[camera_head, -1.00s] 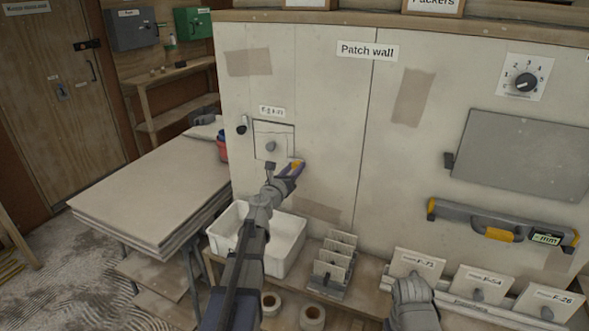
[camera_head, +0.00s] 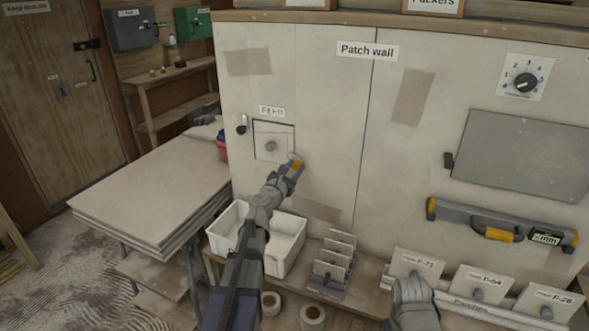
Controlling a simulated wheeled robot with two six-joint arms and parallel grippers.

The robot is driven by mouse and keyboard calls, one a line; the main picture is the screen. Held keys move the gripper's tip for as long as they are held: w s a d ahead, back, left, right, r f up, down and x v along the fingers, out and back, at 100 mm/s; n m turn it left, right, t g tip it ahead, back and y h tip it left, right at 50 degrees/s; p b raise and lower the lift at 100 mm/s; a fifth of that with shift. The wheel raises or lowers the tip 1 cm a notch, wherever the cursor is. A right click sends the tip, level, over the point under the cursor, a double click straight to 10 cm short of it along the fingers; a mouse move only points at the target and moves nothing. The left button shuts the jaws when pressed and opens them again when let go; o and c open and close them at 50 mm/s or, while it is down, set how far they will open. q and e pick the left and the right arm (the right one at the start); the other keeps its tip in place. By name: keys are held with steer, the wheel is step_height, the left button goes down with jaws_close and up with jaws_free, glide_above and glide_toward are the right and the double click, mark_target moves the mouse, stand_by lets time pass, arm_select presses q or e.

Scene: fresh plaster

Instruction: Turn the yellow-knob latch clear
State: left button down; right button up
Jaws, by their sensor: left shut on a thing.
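The yellow-knob latch (camera_head: 296,163) sits at the lower right corner of a small square panel (camera_head: 283,151) on the patch wall. My left gripper (camera_head: 292,168) reaches up to it and is shut on its knob; its fingers hide most of the latch. A dark latch (camera_head: 242,124) is on the wall to the left of the panel.
A white bin (camera_head: 290,243) stands below the panel under my left arm. A rack of upright plates (camera_head: 334,262) and labelled plates (camera_head: 478,285) stand on the low shelf. A level (camera_head: 500,226) hangs at right. Stacked boards (camera_head: 150,195) lie at left.

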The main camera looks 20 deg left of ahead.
arm_select(q)
steer(key=m, duration=0.6)
steer(key=shift+m, duration=0.3)
steer(key=m, duration=0.5)
steer(key=shift+m, duration=0.4)
steer(key=c, duration=0.5)
jaws_free()
steer(key=s, duration=0.8)
steer(key=shift+w+d, duration=0.1)
